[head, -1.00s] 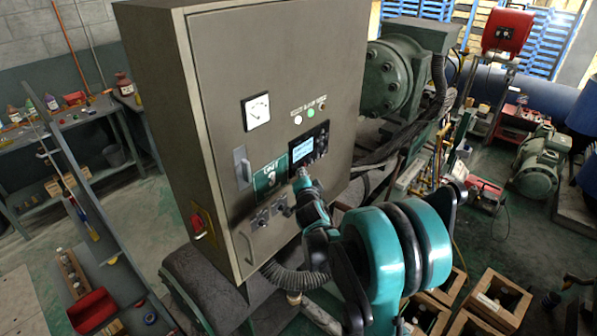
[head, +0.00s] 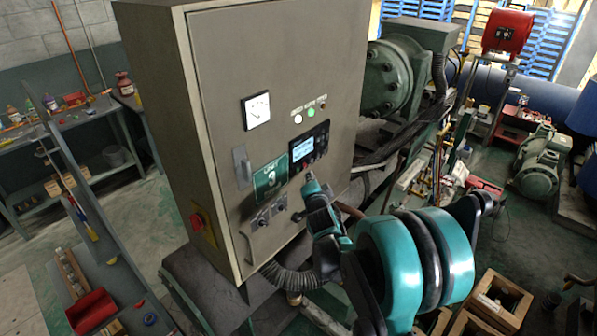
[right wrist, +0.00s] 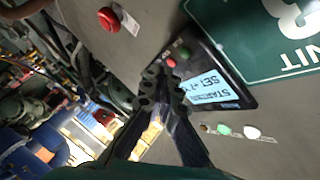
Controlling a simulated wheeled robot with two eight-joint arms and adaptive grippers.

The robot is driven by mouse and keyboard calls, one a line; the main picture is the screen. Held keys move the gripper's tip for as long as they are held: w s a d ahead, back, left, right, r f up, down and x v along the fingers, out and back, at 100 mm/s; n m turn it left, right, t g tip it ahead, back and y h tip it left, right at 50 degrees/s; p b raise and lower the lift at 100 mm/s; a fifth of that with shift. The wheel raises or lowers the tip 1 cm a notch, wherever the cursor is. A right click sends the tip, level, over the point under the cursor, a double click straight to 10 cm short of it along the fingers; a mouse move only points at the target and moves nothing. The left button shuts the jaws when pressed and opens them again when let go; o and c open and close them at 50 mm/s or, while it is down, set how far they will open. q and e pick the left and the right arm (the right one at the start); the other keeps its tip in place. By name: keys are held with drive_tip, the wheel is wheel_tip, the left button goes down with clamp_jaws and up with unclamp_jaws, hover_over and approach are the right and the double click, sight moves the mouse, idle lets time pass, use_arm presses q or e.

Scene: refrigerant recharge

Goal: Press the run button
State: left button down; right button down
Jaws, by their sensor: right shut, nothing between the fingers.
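A grey cabinet (head: 230,60) carries a black controller with a lit display (head: 304,148). In the right wrist view the display (right wrist: 215,88) shows upside down, and a green button (right wrist: 184,55) and a red button (right wrist: 170,65) sit on the controller beside it. Their labels are too small to read. My right gripper (head: 309,180) is just below the controller in the head view. In the right wrist view my right gripper (right wrist: 163,82) is shut and empty, its tips appearing close to these buttons; I see no clear contact. My left gripper is out of view.
A green unit sign (head: 270,177) is left of my right gripper. White and green lamps (head: 304,117) are above the controller. A red knob (right wrist: 109,18) is on the panel. Wooden crates (head: 500,298) stand at lower right.

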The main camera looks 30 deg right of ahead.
drive_tip(key=shift+s+d, duration=0.35)
drive_tip(key=shift+s, duration=0.45)
drive_tip(key=shift+s+d, duration=0.3)
drive_tip(key=shift+s, duration=0.5)
drive_tip(key=shift+f, duration=0.1)
drive_tip(key=s+a+f+n+g+y+b, duration=0.3)
drive_tip(key=s+a+f+n+b, duration=0.5)
drive_tip(key=s+f+b, duration=0.5)
drive_tip(key=s+a+f+n+g+y+b, duration=0.2)
drive_tip(key=s+a+f+n+g+b, duration=0.2)
drive_tip(key=s+a+f+n+b, duration=0.4)
drive_tip(key=s+a+f+b, duration=0.5)
drive_tip(key=f, duration=0.3)
drive_tip(key=shift+s+a+f+y, duration=0.25)
drive_tip(key=shift+s+a+y, duration=0.05)
drive_tip(key=shift+y, duration=0.1)
